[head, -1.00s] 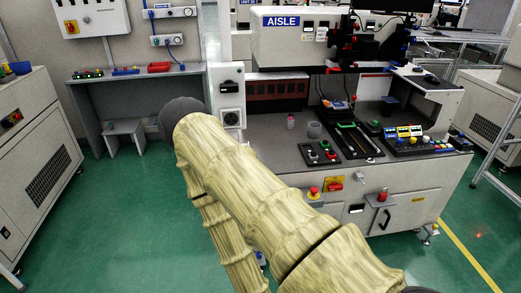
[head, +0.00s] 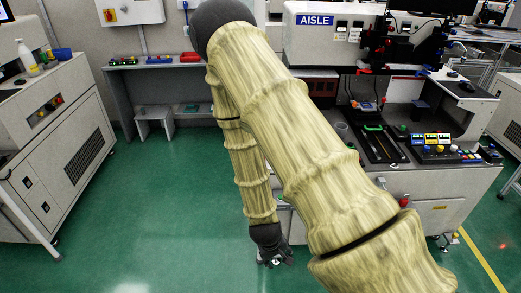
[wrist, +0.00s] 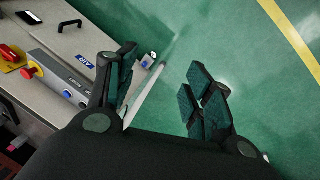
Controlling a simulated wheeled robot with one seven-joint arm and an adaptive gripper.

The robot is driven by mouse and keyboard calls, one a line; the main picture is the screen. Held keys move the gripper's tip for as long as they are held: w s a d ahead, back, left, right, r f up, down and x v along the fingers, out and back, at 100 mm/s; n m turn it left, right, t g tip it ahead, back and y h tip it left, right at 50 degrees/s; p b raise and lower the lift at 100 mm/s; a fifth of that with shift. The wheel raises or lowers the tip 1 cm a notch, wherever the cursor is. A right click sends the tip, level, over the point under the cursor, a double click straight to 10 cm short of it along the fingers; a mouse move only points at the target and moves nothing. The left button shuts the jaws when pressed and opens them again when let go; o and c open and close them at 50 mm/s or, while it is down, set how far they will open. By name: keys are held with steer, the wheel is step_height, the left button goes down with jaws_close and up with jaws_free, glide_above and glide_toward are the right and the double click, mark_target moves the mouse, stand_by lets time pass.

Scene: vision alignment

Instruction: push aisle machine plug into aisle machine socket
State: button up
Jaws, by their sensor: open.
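The aisle machine, with its blue AISLE sign (head: 315,20), stands at the right in the head view. My arm crosses in front of its left side, and I cannot make out the socket. My gripper (head: 274,260) hangs low over the green floor, left of the machine's lower front. In the wrist view my gripper (wrist: 163,75) is open, its dark fingers spread wide with nothing held. A small white-and-blue object (wrist: 151,58) and a pale rod-like strip (wrist: 148,88) show beyond and between the fingers. I cannot tell whether either is the plug.
A grey bench (head: 155,68) stands at the back. A cabinet (head: 60,140) stands left. Green floor (head: 150,220) between is clear.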

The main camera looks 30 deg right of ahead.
steer(key=w+d+r+m+t+p, duration=0.1)
steer(key=w+d+r+p, duration=0.1)
steer(key=w+r, duration=0.4)
steer(key=w+d+r+m+t+p, duration=0.1)
steer(key=w+r, duration=0.6)
steer(key=r, duration=0.9)
steer(key=w+d+r+m+t+y+p, duration=0.1)
steer(key=w+r+p, duration=0.4)
steer(key=r, duration=0.6)
steer(key=w+d+m, duration=0.1)
steer(key=d, duration=0.1)
steer(key=shift+w+d+r+p, duration=0.2)
steer(key=shift+d+r+p, duration=0.15)
steer(key=shift+r, duration=0.05)
steer(key=shift+b+x, duration=0.35)
steer(key=shift+x, duration=2.5)
steer(key=shift+r, duration=0.1)
steer(key=shift+w+x, duration=0.2)
steer(key=shift+x, duration=2.45)
steer(key=shift+d+r, duration=0.1)
steer(key=shift+d, duration=0.05)
